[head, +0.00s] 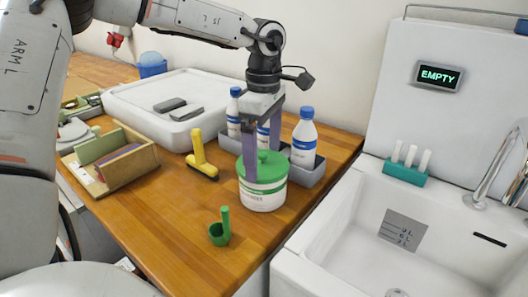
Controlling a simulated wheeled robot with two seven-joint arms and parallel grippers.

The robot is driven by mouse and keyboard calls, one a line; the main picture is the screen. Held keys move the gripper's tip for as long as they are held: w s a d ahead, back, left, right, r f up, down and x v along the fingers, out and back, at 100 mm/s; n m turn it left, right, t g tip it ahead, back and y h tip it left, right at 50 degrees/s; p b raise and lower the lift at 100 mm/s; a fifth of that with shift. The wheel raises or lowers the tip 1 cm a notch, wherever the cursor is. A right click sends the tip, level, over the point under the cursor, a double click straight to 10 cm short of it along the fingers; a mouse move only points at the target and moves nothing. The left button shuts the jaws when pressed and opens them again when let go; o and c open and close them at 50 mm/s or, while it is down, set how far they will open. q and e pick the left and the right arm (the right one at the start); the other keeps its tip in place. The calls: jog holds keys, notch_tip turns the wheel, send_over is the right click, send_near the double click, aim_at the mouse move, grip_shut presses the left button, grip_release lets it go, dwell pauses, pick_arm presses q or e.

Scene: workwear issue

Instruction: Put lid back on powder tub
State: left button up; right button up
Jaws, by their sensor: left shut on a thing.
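The powder tub (263,201) is white with a green band and printed label. It stands upright on the wooden counter, near its right edge. The green lid (264,171), with a small knob, is at the tub's mouth. I see no clear gap between lid and tub, but cannot tell whether it is fully seated. My left gripper (263,162) points down from above, with its fingers on either side of the lid, shut on it. The far finger is partly hidden behind the lid. My right gripper is out of view.
A green scoop (219,232) stands in front of the tub and a yellow brush (202,159) lies left. A grey caddy (310,174) with white bottles is close behind. A wooden box (125,172) and white tray (140,98) are farther left; a sink (345,235) is right.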

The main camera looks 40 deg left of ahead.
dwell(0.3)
pick_arm(q)
jog(key=o, duration=0.7)
jog(key=shift+r, duration=0.1)
jog(key=shift+r+p, duration=2.45)
jog(key=shift+r, duration=1)
grip_shut()
